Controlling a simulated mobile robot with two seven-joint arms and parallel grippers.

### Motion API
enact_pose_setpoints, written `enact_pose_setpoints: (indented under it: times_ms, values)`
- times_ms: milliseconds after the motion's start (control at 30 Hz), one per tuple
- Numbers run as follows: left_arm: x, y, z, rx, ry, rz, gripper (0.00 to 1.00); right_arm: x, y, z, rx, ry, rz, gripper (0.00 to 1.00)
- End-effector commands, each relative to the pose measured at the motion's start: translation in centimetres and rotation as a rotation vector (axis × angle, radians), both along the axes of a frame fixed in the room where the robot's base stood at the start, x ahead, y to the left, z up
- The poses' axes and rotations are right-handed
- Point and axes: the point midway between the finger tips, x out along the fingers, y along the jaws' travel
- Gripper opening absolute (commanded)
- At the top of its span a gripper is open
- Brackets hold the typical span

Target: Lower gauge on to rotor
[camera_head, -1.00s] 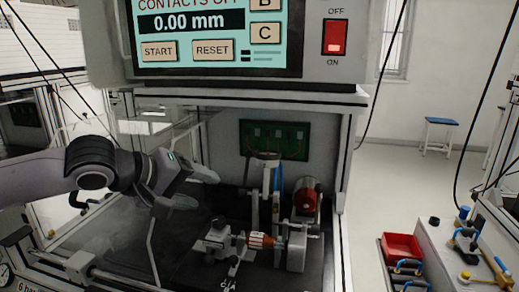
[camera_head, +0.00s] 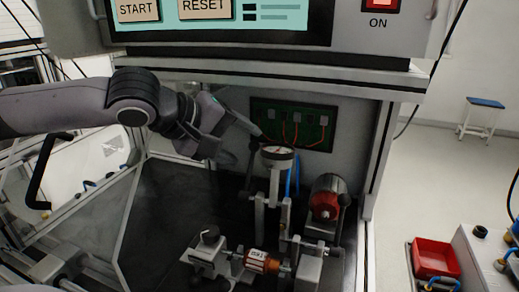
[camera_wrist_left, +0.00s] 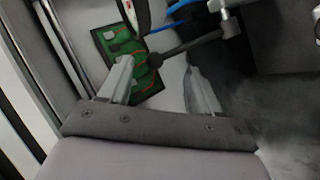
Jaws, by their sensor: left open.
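The dial gauge (camera_head: 277,153) has a round white face and sits upright on a grey post above the test fixture. The rotor (camera_head: 262,261), orange-brown with a white label, lies horizontally in the fixture below and in front of the gauge. My left gripper (camera_head: 245,128) is open and empty, just left of and a little above the gauge, apart from it. In the left wrist view the open fingers (camera_wrist_left: 158,85) point toward a dark round-ended lever (camera_wrist_left: 155,60), and part of the gauge (camera_wrist_left: 136,14) shows at the top edge. My right gripper is not in view.
A green board (camera_head: 318,127) with red wires is on the back wall. A red-and-silver motor (camera_head: 326,200) stands right of the gauge post. The cabinet's overhead panel (camera_head: 230,55) hangs above. A red bin (camera_head: 434,258) is at right. The dark floor left of the fixture is clear.

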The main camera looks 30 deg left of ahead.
Motion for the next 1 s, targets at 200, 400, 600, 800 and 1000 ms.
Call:
enact_pose_setpoints:
  times_ms: [200, 400, 600, 800, 1000]
  values:
    - [1.9, -0.5, -1.7, 0.003, 0.005, 0.0, 0.63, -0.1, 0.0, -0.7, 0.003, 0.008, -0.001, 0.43]
    - [3.5, -1.1, -2.9, 0.002, 0.004, -0.001, 0.63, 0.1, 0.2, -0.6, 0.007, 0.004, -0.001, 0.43]
    - [4.5, -1.4, -3.6, 0.001, 0.002, -0.002, 0.63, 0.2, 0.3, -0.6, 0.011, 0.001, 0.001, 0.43]
    - [4.7, -1.5, -3.7, -0.001, 0.0, -0.003, 0.63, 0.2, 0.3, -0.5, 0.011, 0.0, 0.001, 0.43]
    - [4.7, -1.5, -3.7, -0.001, 0.001, -0.003, 0.54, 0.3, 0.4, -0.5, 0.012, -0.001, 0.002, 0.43]
